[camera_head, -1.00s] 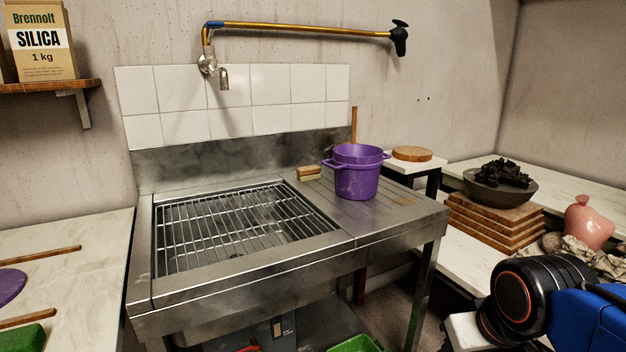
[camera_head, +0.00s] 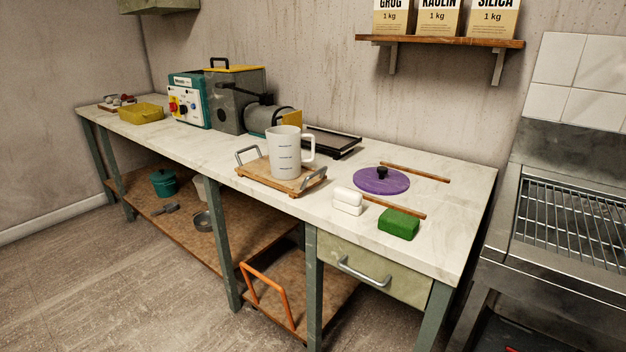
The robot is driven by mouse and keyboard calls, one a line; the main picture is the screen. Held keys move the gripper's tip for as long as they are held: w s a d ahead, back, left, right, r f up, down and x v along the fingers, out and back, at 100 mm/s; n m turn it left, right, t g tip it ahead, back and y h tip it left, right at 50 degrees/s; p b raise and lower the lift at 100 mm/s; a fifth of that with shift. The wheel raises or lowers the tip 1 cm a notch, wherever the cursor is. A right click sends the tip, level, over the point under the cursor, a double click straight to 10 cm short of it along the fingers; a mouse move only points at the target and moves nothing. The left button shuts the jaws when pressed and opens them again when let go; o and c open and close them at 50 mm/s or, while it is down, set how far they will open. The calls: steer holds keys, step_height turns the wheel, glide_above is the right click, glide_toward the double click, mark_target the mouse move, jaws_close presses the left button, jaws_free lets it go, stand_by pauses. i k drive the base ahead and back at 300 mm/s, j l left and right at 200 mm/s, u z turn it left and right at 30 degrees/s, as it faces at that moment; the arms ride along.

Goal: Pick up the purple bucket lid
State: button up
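The purple bucket lid (camera_head: 366,181) lies flat on the right part of the white marbled worktop (camera_head: 460,185). It is a round disc with a small black knob (camera_head: 382,172) on top. It lies between two thin brown wooden sticks, one behind it (camera_head: 415,172) and one in front of it (camera_head: 395,206). Nothing covers the lid. My gripper is not in view.
A dark tray (camera_head: 333,141) lies behind.

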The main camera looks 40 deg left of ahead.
mark_target(385, 181)
steer(key=j+u, duration=0.3)
steer(key=u, duration=0.15)
steer(key=i+j+u, duration=0.1)
steer(key=j+u, duration=0.5)
steer(key=u, duration=0.25)
steer(key=i+l, duration=0.05)
